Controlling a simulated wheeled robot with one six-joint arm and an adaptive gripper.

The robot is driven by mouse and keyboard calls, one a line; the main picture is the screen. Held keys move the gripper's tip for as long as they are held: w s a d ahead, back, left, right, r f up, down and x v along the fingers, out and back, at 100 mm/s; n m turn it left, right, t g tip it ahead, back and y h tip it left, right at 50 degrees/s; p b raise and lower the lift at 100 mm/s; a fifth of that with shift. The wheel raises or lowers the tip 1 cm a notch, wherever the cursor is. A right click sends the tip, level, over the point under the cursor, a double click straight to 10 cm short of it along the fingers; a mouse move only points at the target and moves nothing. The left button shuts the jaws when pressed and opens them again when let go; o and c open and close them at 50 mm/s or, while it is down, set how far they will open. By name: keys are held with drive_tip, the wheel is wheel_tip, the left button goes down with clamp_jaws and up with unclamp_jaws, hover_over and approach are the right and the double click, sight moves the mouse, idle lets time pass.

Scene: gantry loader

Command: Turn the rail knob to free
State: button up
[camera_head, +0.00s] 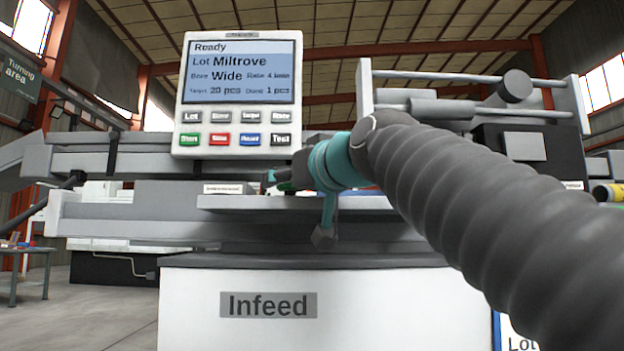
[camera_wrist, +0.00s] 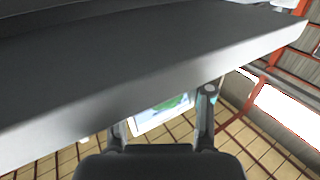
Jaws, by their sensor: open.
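I cannot make out a rail knob for certain in either view. A dark round cylinder end (camera_head: 517,86) shows on the upper right of the gantry frame, but I cannot tell whether it is the knob. My gripper (camera_wrist: 165,108) shows its two fingers spread apart in the wrist view, with nothing held between them. In the head view my teal wrist and gripper reach left over the grey shelf of the loader, below the display panel.
The display panel (camera_head: 238,95) reads Ready, Lot Miltrove, Bore Wide, above several buttons. The white Infeed cabinet (camera_head: 240,325) stands below. The grey shelf (camera_head: 240,203) runs under my gripper. In the wrist view a large dark slab (camera_wrist: 130,60) lies close across the picture.

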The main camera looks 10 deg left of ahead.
drive_tip(key=shift+x, duration=0.9)
drive_tip(key=shift+a+f, duration=0.1)
drive_tip(key=c, duration=0.9)
drive_tip(key=shift+c, duration=0.2)
